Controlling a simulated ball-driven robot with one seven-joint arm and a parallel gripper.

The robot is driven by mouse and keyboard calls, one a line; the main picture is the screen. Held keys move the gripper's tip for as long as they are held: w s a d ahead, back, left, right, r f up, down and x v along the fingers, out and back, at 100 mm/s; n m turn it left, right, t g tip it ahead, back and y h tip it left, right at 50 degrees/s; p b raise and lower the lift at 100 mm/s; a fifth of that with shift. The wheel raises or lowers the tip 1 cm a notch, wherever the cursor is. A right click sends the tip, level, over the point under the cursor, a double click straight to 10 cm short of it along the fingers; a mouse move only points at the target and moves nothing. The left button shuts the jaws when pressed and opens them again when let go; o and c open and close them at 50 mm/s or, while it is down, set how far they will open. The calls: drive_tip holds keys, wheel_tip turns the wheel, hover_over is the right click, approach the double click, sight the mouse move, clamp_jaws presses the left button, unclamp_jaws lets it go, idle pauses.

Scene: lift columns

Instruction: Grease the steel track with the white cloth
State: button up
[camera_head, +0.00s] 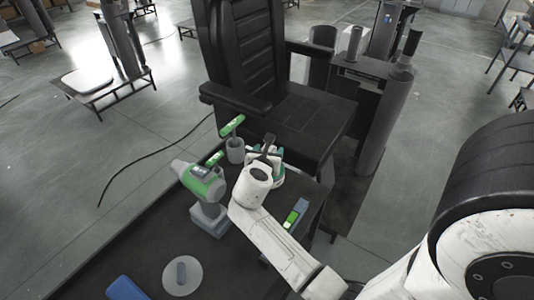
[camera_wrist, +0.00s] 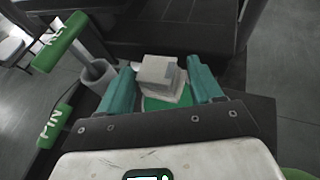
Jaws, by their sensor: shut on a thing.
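My gripper (camera_wrist: 163,84) has two teal fingers, one on each side of a whitish, block-like folded piece that looks like the white cloth (camera_wrist: 158,72). The gripper is shut on it, above a green patch. In the head view my gripper (camera_head: 277,172) is over the dark bench, just in front of the black chair, and my arm hides most of what it holds. I cannot pick out the steel track for certain; tall grey columns (camera_head: 388,118) stand to the right of the chair.
The black chair (camera_head: 290,120) stands close behind.

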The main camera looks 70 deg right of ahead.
drive_tip(key=shift+f+b, duration=2.45)
drive_tip(key=shift+b, duration=0.25)
drive_tip(key=shift+f, duration=0.4)
drive_tip(key=shift+r, duration=0.15)
wheel_tip(320, 180, up, 7)
drive_tip(key=p, duration=0.8)
drive_tip(key=shift+c, duration=0.2)
idle(0.3)
